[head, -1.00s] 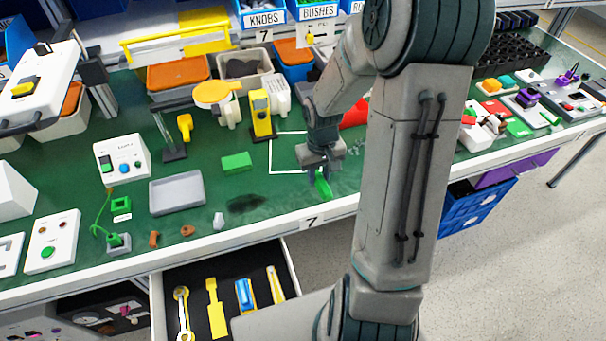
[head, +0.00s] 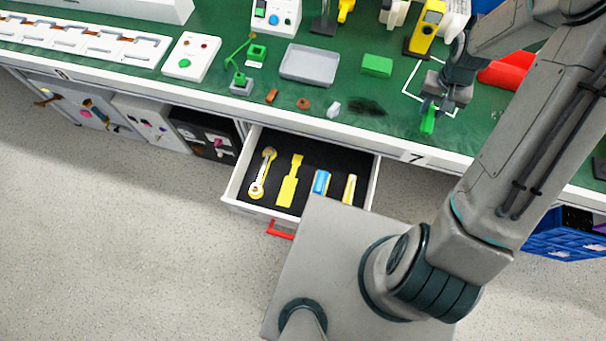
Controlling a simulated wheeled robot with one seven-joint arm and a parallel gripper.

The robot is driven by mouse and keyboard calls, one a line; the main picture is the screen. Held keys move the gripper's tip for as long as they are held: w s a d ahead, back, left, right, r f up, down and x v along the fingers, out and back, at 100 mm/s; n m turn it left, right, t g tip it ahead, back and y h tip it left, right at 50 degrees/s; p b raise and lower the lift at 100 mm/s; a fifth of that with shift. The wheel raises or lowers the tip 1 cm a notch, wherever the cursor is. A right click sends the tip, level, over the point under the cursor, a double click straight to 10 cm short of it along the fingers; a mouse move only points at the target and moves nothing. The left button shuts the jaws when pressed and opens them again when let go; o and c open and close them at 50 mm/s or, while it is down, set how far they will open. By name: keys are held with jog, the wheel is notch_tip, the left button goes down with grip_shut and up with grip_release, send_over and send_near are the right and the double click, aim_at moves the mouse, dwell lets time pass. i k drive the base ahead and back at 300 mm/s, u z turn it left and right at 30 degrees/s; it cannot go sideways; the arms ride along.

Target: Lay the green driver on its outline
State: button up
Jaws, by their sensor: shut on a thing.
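My gripper (head: 437,98) is shut on the green driver (head: 428,120), low over the bench near its front edge. The driver's green part points down from the jaws. Its upper end is hidden, and I cannot tell whether its tip touches the bench. The open drawer (head: 234,197) is to the left and in front of it, lined in black.
Another narrow yellow-edged item (head: 349,188) lies at the drawer's right. A grey tray (head: 310,62), a green block (head: 376,65) and small brown parts (head: 303,103) stand on the bench. My base is close to the drawer's front right corner.

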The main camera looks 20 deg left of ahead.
aim_at(290, 179)
jog(key=z, duration=1.8)
jog(key=k, duration=1.75)
jog(key=u, duration=1.75)
jog(key=i, duration=0.5)
jog(key=u, duration=0.1)
